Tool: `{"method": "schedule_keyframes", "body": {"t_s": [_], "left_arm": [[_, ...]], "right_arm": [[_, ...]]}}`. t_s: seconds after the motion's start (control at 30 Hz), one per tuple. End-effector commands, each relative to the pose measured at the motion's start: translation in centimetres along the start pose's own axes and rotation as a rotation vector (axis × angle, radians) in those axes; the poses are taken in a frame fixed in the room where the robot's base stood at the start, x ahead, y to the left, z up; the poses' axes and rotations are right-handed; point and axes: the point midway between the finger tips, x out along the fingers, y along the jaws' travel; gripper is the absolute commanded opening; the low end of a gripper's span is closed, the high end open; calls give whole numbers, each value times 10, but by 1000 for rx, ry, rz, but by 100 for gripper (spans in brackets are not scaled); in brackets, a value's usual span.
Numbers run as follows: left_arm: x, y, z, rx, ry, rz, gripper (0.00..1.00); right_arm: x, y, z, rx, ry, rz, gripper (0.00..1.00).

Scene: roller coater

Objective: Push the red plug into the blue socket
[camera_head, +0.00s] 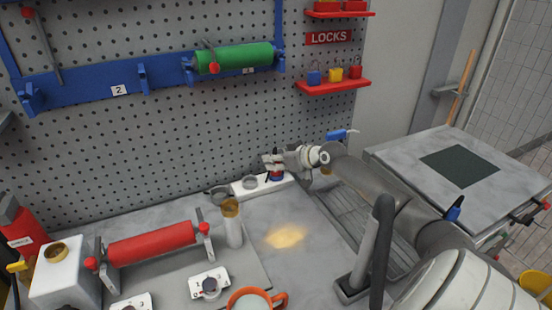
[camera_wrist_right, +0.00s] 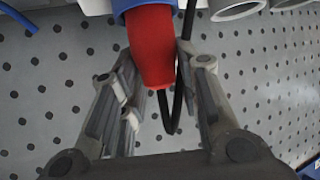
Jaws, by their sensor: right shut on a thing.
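The red plug (camera_wrist_right: 151,48) is between the fingers of my right gripper (camera_wrist_right: 156,58) in the right wrist view, with a black cable (camera_wrist_right: 172,120) hanging in a loop beside it. Its far end meets the blue socket (camera_wrist_right: 120,8) at the top edge; how deep it sits is hidden. In the head view my right gripper (camera_head: 273,165) is at the white socket strip by the pegboard. The red plug (camera_head: 276,174) shows just above the blue socket (camera_head: 276,180), partly covered by the fingers. My left gripper is not in view.
Grey round sockets (camera_head: 250,182) stand left of the blue one on the white strip (camera_head: 240,191). A pegboard (camera_head: 150,140) rises close behind. A red roller (camera_head: 152,244), a white cylinder with a tan top (camera_head: 232,225) and an orange-rimmed cup (camera_head: 250,300) stand nearer.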

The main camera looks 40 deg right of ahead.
Motion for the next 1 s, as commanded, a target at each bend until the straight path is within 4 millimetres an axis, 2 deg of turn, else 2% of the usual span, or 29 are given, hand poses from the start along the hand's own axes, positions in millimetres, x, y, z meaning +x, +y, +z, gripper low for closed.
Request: {"method": "schedule_keyframes", "body": {"t_s": [0.43,0.47,0.6,0.63,1.0], "left_arm": [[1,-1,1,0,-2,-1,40],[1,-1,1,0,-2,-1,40],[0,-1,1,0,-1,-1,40],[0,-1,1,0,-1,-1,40],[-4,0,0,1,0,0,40]], "right_arm": [[4,0,8,-1,3,2,7],[4,0,8,-1,3,2,32],[4,0,7,-1,2,2,50],[4,0,7,-1,2,2,52],[2,1,3,-1,3,2,52]]}}
